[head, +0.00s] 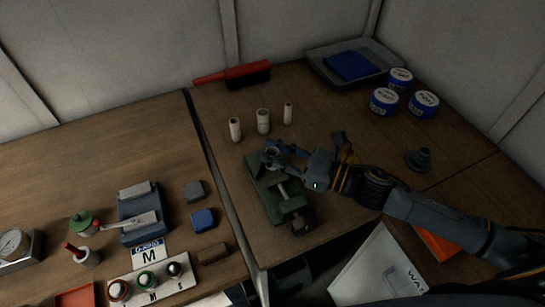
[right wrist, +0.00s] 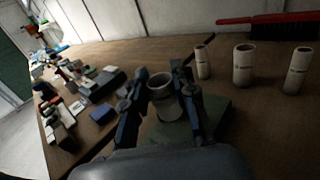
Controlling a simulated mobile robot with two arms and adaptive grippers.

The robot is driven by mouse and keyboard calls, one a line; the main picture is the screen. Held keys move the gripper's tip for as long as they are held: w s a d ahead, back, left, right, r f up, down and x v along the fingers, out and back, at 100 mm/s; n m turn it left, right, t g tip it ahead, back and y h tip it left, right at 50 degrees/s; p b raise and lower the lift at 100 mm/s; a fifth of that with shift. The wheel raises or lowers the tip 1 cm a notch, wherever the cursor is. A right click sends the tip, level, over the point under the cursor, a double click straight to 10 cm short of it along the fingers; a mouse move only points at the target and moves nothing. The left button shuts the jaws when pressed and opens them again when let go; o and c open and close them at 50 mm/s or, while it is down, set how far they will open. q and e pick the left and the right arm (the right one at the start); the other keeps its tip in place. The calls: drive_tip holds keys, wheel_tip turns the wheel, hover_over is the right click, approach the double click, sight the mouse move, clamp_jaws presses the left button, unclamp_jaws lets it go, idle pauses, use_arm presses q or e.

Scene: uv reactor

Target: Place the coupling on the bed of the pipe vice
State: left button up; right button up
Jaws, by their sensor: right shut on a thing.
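The green pipe vice (head: 270,193) stands on the right-hand table, in the middle of the head view. My right gripper (head: 273,152) reaches in from the right over the vice's far end. It is shut on the coupling (head: 271,156), a short grey ring. In the right wrist view the coupling (right wrist: 164,97) sits upright between the two fingers (right wrist: 163,82), its open end up. The green bed (right wrist: 215,108) shows beside and beneath it. I cannot tell whether the coupling touches the bed. My left gripper is not in view.
Several pale cylinders (head: 263,121) stand just behind the vice. A red brush (head: 232,74), a grey tray (head: 375,70) and blue-white tins (head: 384,101) are farther back. A dark flanged part (head: 418,159) stands at right. Tools and blocks crowd the left table (head: 95,165).

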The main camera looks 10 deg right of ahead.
drive_tip(key=shift+w+f, duration=0.5)
drive_tip(key=shift+f, duration=0.05)
drive_tip(key=f, duration=0.1)
drive_tip(key=f+p, duration=0.1)
drive_tip(key=f, duration=0.1)
drive_tip(key=shift+w, duration=0.2)
drive_tip(key=shift+f, duration=0.25)
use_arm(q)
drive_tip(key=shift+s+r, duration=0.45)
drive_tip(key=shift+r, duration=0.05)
use_arm(e)
drive_tip(key=shift+f, duration=0.2)
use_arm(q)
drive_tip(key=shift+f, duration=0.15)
use_arm(e)
drive_tip(key=o, duration=0.8)
drive_tip(key=shift+o, duration=0.2)
drive_tip(key=shift+r, duration=0.15)
